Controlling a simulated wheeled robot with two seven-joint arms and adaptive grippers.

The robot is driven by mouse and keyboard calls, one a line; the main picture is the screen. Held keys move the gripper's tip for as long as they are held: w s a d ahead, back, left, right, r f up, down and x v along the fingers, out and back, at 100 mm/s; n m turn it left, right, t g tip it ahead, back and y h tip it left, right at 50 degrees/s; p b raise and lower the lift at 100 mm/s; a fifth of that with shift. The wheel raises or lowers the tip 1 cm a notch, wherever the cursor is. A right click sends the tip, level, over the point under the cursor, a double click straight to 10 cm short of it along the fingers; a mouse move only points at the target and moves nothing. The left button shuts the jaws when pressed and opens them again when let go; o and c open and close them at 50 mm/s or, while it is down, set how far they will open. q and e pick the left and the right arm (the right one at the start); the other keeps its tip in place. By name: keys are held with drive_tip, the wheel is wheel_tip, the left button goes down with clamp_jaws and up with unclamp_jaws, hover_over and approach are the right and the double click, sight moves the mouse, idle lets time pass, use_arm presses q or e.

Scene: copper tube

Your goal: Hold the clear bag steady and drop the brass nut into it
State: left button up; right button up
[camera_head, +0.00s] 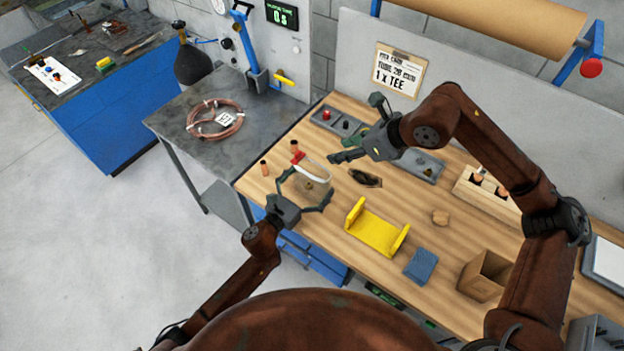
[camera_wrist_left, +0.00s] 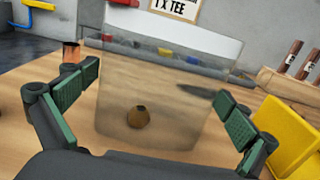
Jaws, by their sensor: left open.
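Copper fittings (camera_head: 265,167) stand left of the bag. A yellow bracket (camera_head: 376,232), a blue block (camera_head: 421,265) and an open cardboard box (camera_head: 485,276) lie to the right. A grey parts tray (camera_head: 419,165) and wooden rack (camera_head: 488,192) are at the back.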

use_arm(q)
drive_tip(key=v, duration=1.2)
